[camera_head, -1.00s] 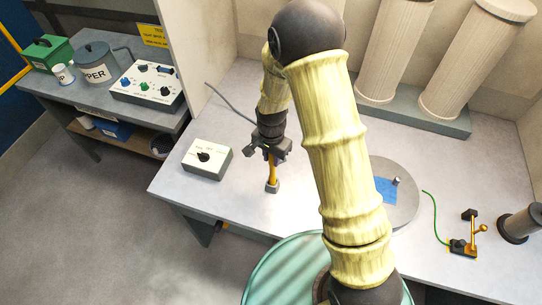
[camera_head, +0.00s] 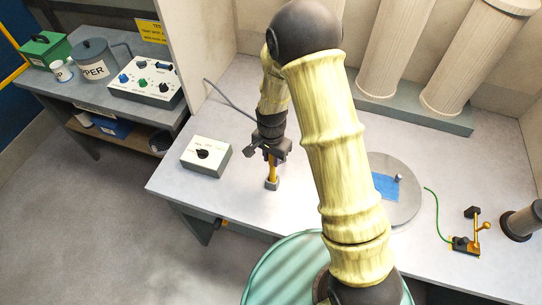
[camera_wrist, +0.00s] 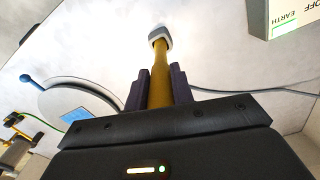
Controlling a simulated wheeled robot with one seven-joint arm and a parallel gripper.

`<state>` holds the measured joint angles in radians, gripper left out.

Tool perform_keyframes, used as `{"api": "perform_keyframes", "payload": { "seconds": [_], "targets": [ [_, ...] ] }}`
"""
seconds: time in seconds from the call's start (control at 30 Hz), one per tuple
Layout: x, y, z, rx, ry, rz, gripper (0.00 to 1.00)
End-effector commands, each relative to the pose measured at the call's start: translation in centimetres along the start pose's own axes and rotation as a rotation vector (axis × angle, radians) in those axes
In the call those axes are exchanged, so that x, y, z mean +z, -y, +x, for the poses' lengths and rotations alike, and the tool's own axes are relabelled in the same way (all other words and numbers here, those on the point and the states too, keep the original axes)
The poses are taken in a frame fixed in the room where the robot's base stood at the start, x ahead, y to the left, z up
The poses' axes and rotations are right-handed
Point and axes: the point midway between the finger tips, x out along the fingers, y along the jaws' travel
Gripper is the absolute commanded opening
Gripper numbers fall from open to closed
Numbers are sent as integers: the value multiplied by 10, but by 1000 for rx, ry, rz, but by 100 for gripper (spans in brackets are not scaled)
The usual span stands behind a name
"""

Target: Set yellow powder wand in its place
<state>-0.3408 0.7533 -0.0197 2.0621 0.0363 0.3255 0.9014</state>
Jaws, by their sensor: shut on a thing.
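The yellow powder wand (camera_head: 272,171) stands roughly upright below my gripper (camera_head: 270,157) in the head view. A grey block (camera_head: 271,184) is at its lower end, at or just above the worktop; I cannot tell whether it touches. In the wrist view the yellow shaft (camera_wrist: 161,80) runs between the two dark fingers of my gripper (camera_wrist: 158,90), which is shut on it. The grey end (camera_wrist: 159,35) shows at the far end of the shaft. The wand's upper part is hidden by my gripper. No clearly marked place for the wand can be made out.
A white box with a dark knob (camera_head: 205,155) sits left of the wand. A round grey plate with a blue patch (camera_head: 405,208) lies to the right, partly behind my arm. A small yellow-and-black stand (camera_head: 470,235) and columns (camera_head: 461,70) are farther right. Bare worktop surrounds the wand.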

Motion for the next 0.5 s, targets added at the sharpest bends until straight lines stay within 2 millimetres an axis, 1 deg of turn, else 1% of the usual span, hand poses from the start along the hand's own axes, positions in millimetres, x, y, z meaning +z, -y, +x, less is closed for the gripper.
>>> {"api": "perform_keyframes", "payload": {
  "seconds": [0.23,0.5],
  "targets": [
    [0,0,6,-1,-1,0,0],
    [0,0,7,-1,-1,0,0]
  ]
}}
